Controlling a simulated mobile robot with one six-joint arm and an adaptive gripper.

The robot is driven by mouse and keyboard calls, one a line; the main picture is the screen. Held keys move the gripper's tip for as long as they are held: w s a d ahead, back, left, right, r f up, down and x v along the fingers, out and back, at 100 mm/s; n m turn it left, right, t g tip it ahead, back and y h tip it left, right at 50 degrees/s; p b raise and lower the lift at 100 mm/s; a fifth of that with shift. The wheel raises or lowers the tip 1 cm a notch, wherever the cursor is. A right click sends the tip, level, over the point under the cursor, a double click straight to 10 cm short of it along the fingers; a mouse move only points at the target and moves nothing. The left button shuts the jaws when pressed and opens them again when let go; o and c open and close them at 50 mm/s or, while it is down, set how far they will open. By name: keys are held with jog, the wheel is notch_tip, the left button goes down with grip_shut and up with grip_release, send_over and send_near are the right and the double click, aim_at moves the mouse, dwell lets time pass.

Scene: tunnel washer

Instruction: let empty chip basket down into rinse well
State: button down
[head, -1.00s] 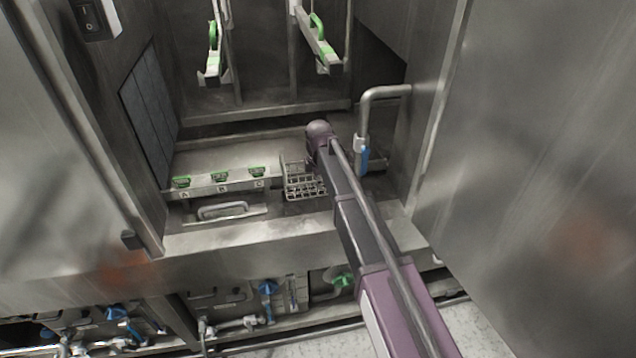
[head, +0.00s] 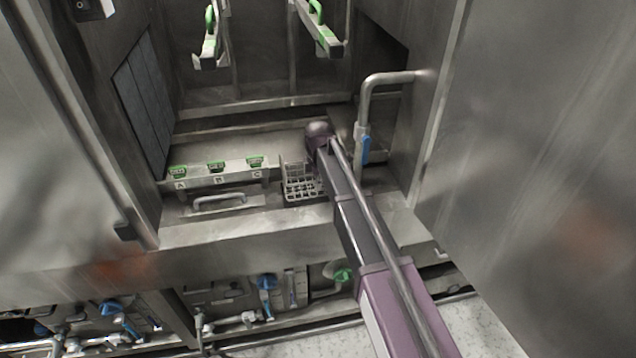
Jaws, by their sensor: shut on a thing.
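The chip basket (head: 303,188) is a small wire-grid basket with a pale rim. It looks empty, and it is just right of the labelled strip, at the front of the machine's ledge. My gripper (head: 313,157) is at the basket's back right side, shut on it, with its fingers mostly hidden behind my purple wrist and arm. I cannot make out the rinse well's rim clearly; the area under and behind the basket is dark and partly covered by my arm. I cannot tell whether the basket's bottom touches anything.
A steel strip (head: 222,179) with green clips marked A, B and C is left of the basket. A bar handle (head: 219,202) is in front of it. A bent pipe with a blue-handled valve (head: 364,150) stands close right of my wrist. Green-tipped arms (head: 322,42) hang above.

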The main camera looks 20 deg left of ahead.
aim_at(318, 196)
jog(key=shift+f+b, duration=2.25)
jog(key=shift+f, duration=0.15)
jog(key=shift+f, duration=0.1)
jog(key=c, duration=0.7)
grip_release()
jog(key=shift+r, duration=0.25)
